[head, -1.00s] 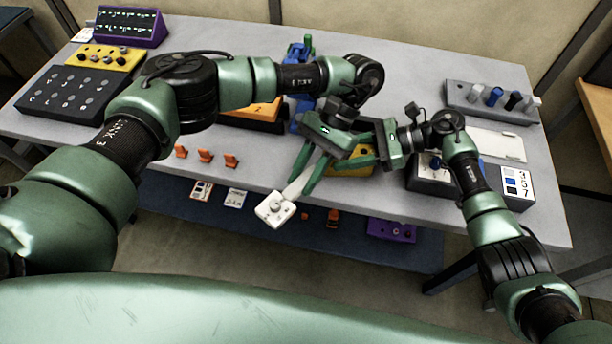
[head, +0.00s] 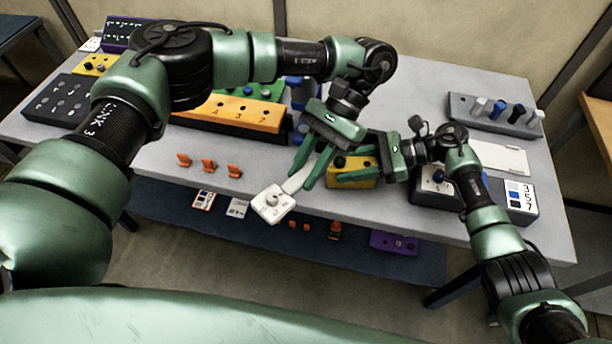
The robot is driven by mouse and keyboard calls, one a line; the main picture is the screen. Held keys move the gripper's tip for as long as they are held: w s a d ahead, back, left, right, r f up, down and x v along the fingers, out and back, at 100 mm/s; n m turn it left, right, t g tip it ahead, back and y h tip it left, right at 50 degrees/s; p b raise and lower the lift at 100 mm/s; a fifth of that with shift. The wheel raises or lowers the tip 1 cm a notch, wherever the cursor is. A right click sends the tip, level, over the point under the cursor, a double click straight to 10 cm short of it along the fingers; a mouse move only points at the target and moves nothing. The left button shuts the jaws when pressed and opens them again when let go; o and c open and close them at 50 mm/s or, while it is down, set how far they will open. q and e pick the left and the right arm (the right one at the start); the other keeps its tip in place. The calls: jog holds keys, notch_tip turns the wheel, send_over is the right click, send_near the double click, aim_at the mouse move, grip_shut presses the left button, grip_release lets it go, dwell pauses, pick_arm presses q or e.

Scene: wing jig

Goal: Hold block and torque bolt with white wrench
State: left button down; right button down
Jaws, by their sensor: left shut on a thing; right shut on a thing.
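The white wrench (head: 273,204) has a square head with a round knob and a light handle. My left gripper (head: 308,168) is shut on its handle, and the head hangs out past the table's front edge. A yellow block (head: 360,167) with dark holes is at the front of the table, partly covered by green fingers. My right gripper (head: 338,160) reaches in from the right with one finger on each side of this block and is shut on it. The wrench head is to the left of the block and apart from it. I cannot make out a bolt.
A long orange block (head: 235,110) lies behind three orange clips (head: 208,165). A grey rack (head: 492,115) with several pegs stands at the back right. A dark box (head: 520,200) with a number label is at the right front. A lower blue shelf (head: 330,260) holds small parts.

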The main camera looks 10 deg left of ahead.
pick_arm(q)
jog(key=shift+r, duration=0.5)
pick_arm(e)
jog(key=c, duration=0.7)
grip_release()
jog(key=shift+d, duration=0.1)
pick_arm(q)
notch_tip(320, 180, down, 4)
jog(key=b, duration=0.4)
jog(key=shift+f, duration=0.2)
pick_arm(e)
jog(key=v, duration=1.2)
jog(key=shift+w, duration=0.1)
jog(key=shift+f, duration=0.1)
